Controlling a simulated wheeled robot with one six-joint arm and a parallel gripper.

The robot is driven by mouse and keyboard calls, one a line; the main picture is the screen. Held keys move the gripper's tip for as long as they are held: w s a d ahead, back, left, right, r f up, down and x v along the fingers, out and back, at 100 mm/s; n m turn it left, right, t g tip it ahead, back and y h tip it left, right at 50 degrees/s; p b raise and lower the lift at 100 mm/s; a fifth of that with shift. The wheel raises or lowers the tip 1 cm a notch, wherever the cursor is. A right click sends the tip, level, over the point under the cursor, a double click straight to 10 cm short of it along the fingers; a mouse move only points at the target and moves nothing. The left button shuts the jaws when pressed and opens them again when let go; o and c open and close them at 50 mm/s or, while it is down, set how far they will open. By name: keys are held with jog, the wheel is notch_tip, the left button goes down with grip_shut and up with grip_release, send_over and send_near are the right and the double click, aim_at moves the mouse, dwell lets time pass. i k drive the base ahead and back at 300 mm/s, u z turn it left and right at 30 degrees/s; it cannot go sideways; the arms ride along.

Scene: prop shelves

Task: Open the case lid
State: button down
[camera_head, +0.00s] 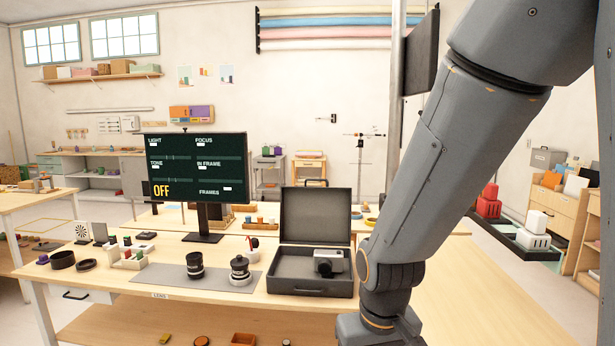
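The dark grey case (290,276) stands on the wooden bench, right of the middle of the bench top. Its lid (316,214) is raised, standing upright at the back edge. A small silver and black camera (328,263) sits in the right part of the case. My arm comes down from the upper right, to the right of the case. My gripper is below the lower edge of the picture and cannot be seen.
A monitor (197,168) reading "OFF" stands behind a grey mat (218,285). Two lenses, one black (195,266) and one silver and black (240,271), stand on the mat, left of the case. Small parts crowd the bench's left side.

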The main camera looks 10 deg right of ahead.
aim_at(309, 215)
jog(key=u, duration=0.7)
jog(key=i, duration=0.55)
jog(key=u, duration=0.65)
jog(key=i, duration=1.2)
jog(key=z, duration=0.7)
